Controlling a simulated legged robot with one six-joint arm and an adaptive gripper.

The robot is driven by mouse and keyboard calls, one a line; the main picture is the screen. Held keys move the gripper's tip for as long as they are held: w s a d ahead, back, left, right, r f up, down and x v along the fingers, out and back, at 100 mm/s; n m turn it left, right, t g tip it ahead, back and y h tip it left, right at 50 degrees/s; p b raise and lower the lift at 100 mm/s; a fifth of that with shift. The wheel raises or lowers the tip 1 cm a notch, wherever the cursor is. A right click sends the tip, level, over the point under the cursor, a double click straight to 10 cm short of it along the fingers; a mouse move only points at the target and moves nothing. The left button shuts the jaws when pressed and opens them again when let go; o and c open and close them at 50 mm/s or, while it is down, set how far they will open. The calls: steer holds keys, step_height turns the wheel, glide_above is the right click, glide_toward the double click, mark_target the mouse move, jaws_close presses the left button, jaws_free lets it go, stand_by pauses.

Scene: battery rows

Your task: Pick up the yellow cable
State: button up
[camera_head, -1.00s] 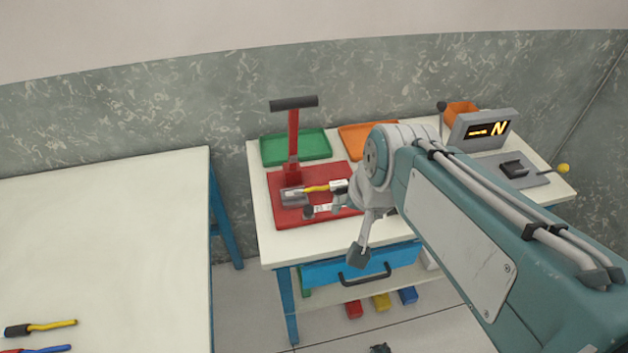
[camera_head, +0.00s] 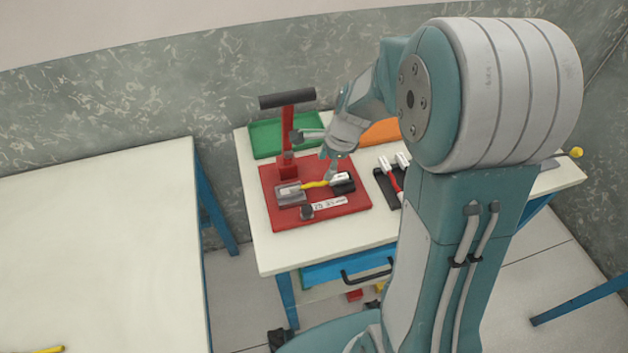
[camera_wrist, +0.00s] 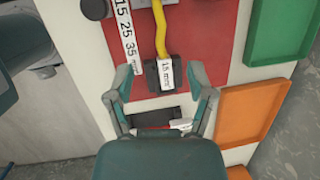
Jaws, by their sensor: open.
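A yellow cable (camera_head: 317,184) lies across a red press base (camera_head: 268,205) on the right-hand bench. Its left end is at a grey block, and its right end has a black block with a white label (camera_head: 343,183). In the wrist view the yellow cable (camera_wrist: 160,35) runs down to this black end, marked "15 mm" (camera_wrist: 165,75). My gripper (camera_head: 314,156) is open, above and behind the cable's right end. In the wrist view the black end shows between my open fingertips (camera_wrist: 160,77); I see no grip on it, and the height gap is unclear.
The red press post (camera_head: 287,135) with its black handle stands left of my gripper. A black holder with a red cable (camera_head: 393,180) lies to the right. Green (camera_head: 262,150) and orange (camera_head: 380,138) trays are behind. Another yellow cable (camera_head: 50,350) shows on the left table.

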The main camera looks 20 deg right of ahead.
mark_target(315, 183)
steer(key=x, duration=0.7)
steer(key=shift+w+a+f, duration=0.1)
steer(key=shift+a+f, duration=0.1)
steer(key=shift+f, duration=0.1)
jaws_close()
